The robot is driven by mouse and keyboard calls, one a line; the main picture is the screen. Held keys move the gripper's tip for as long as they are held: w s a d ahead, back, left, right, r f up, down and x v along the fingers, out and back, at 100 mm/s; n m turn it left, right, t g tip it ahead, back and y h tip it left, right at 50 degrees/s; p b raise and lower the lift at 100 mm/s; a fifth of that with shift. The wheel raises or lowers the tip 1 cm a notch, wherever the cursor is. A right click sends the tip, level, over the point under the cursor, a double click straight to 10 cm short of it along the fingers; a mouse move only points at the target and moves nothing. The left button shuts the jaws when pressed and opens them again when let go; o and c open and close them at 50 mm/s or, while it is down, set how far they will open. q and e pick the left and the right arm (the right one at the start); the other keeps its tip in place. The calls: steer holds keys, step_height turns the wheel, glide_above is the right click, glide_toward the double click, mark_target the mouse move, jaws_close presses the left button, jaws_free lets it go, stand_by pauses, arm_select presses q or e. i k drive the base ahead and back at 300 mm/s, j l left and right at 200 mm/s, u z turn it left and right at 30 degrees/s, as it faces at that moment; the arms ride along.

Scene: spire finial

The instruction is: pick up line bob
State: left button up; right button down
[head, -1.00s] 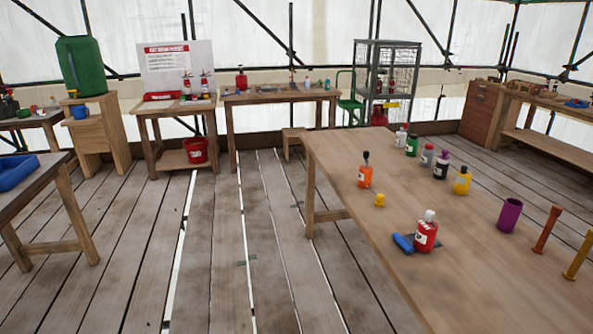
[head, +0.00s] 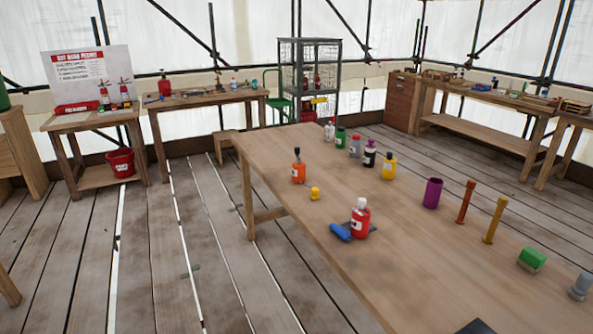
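I cannot pick out the line bob with certainty. A small yellow piece (head: 315,193) stands on the long wooden table (head: 330,170), too small to identify. Near it on the same table are an orange bottle (head: 298,172), a red bottle with a white cap (head: 360,220) and a blue roll (head: 340,232). A purple cup (head: 432,193), a red-brown post (head: 466,202) and a yellow-brown post (head: 494,220) stand to the right. A green block (head: 531,259) and a grey piece (head: 580,287) lie nearer the right edge. Neither of my grippers is in view.
Several more bottles, one yellow (head: 389,166), stand at the table's far end. A bench with a sign board (head: 90,75), a red bucket (head: 120,162), a wire cage (head: 310,80) and a right-hand workbench (head: 480,130) line the back. The plank floor left of the table is open.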

mark_target(315, 191)
steer(key=i+j+z, duration=0.1)
steer(key=z, duration=0.35)
steer(key=i+j+z, duration=0.15)
steer(key=z, duration=0.3)
steer(key=i+j+z, duration=0.1)
steer(key=j+z, duration=0.15)
steer(key=z, duration=0.2)
steer(key=i+j+z, duration=0.2)
steer(key=j+z, duration=0.2)
steer(key=j, duration=0.85)
steer(key=j+z, duration=0.35)
steer(key=j, duration=0.95)
